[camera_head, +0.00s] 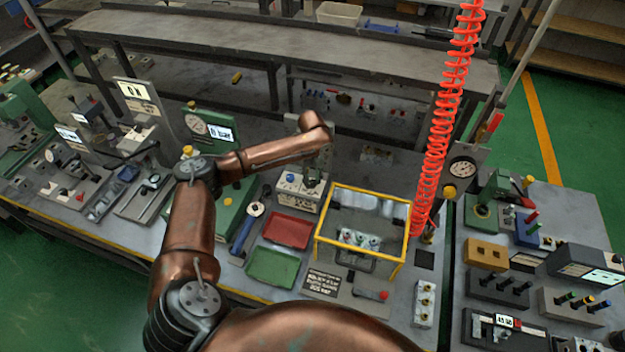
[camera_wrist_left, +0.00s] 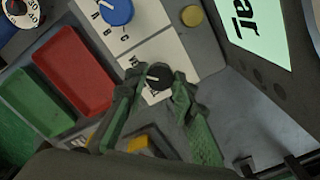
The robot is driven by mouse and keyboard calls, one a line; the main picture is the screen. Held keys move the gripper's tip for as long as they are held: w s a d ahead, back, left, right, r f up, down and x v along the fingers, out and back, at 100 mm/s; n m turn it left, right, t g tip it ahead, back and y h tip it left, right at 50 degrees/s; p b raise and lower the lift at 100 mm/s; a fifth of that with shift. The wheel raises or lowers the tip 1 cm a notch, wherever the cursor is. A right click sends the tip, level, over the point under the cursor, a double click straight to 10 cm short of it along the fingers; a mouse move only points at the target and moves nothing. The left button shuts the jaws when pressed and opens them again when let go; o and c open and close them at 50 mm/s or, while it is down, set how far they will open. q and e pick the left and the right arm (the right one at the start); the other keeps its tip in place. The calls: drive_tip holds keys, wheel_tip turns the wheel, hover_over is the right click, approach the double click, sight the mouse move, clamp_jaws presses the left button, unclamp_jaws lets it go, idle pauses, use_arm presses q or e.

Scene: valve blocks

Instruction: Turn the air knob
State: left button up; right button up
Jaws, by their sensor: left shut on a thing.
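The air knob (camera_wrist_left: 158,74) is a small black round knob with a white pointer line, on the pale face of a control block. The block (camera_head: 299,195) stands on the bench in the head view. My left gripper (camera_head: 313,180) reaches down over its right end. In the wrist view, the dark green fingers of my left gripper (camera_wrist_left: 158,80) are shut on the knob, one on each side. A label below the knob is partly hidden by the fingers. The air knob is hidden in the head view. My right gripper is out of view.
A blue dial (camera_wrist_left: 116,11) with letters sits beside the knob. Red (camera_head: 288,231) and green (camera_head: 272,267) trays lie in front of the block. A yellow-framed clear box (camera_head: 362,222) stands close on the right, and a red coiled hose (camera_head: 446,120) hangs beyond it.

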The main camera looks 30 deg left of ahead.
use_arm(q)
clamp_jaws()
drive_tip(key=shift+r+n+p, duration=0.1)
drive_tip(key=shift+n+p, duration=0.2)
drive_tip(key=shift+p, duration=0.25)
drive_tip(key=n+p, duration=1.1)
drive_tip(key=p, duration=0.2)
drive_tip(key=shift+r, duration=0.1)
drive_tip(key=n+p, duration=0.3)
drive_tip(key=shift+n+p, duration=1)
drive_tip(key=shift+n, duration=0.9)
drive_tip(key=o, duration=1)
unclamp_jaws()
drive_tip(key=shift+f, duration=0.2)
